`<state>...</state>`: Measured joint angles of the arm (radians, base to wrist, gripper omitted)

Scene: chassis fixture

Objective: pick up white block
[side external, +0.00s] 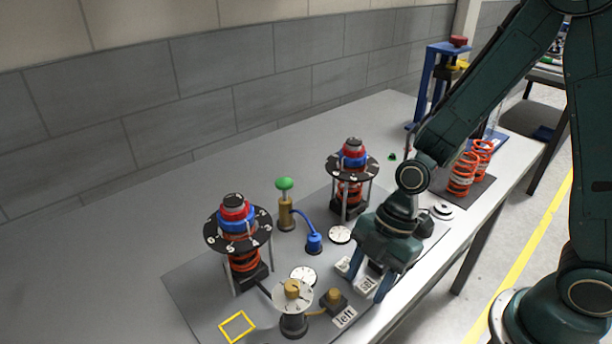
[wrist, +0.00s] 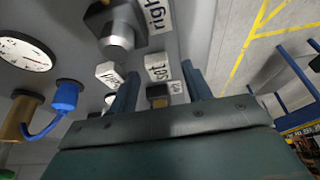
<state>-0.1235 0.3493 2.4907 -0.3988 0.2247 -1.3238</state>
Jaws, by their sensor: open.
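A white block with dark lettering (side external: 366,286) lies low between the fingertips of my gripper (side external: 367,292) in the side view. In the wrist view a white lettered block (wrist: 158,68) shows between the two blue fingers of my gripper (wrist: 158,78), with gaps on both sides. A second white block (side external: 343,266) lies just left of the gripper; in the wrist view it shows outside the left finger (wrist: 107,73). The gripper is open, points down and holds nothing. The lettering is too small to read surely, and the gripper hides part of the area behind it.
A blue fitting (side external: 314,242), white dials (side external: 340,234) and two spring towers (side external: 237,232) stand left. The table's front edge is near.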

